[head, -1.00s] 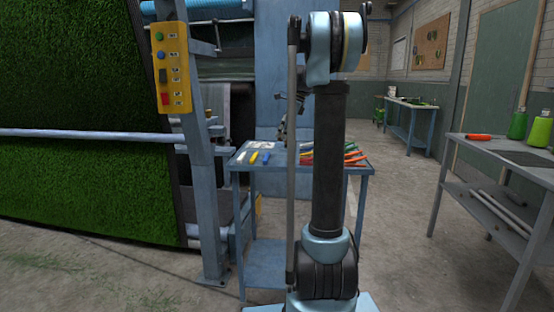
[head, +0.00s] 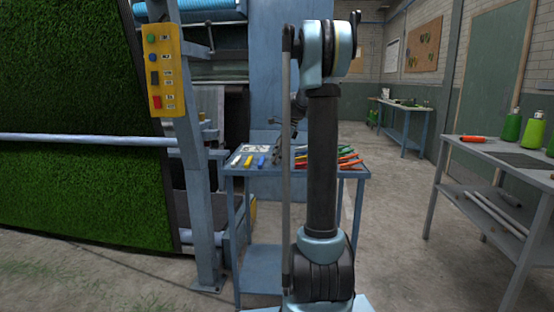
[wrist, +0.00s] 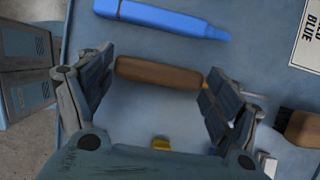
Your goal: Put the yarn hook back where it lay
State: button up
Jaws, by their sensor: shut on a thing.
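The yarn hook (wrist: 158,72) shows in the wrist view as a brown wooden handle with a brassy collar at its right end. My gripper (wrist: 157,80) is shut on it, with the handle spanning between the two fingers. The right finger hides part of the metal end. The handle is over the blue cart top (wrist: 185,118); I cannot tell whether it touches it. In the head view my gripper (head: 279,160) is low over the cart, partly behind my arm, and the hook cannot be made out there.
A blue marker (wrist: 160,17) lies just beyond the handle. A card (wrist: 306,35) and a brown-and-black tool (wrist: 299,128) are at the right. In the head view, several orange and red tools (head: 349,161) lie on the cart's right side. A grey bench (head: 480,148) stands farther right.

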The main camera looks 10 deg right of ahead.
jog(key=shift+f, duration=0.35)
jog(key=o, duration=1.1)
jog(key=v, duration=1.2)
jog(key=shift+s+d, duration=0.1)
jog(key=shift+s, duration=0.05)
jog(key=s+a+f+n+h, duration=0.1)
jog(key=s+a+n, duration=0.15)
jog(key=s, duration=0.45)
jog(key=s+a+f+n, duration=0.1)
jog(key=s+f+n, duration=0.15)
jog(key=s, duration=0.35)
jog(key=s+f+n+h, duration=0.1)
jog(key=s+f+n, duration=0.4)
jog(key=s, duration=0.5)
jog(key=s+f+n+h, duration=0.1)
jog(key=s+f+n, duration=0.4)
jog(key=s+f, duration=0.5)
jog(key=s+f+n+t+h, duration=0.1)
jog(key=s+f+n, duration=0.5)
jog(key=s+f, duration=0.2)
jog(key=shift+s+a, duration=0.2)
jog(key=shift+s, duration=0.3)
jog(key=shift+s+a, duration=0.2)
jog(key=shift+s, duration=0.3)
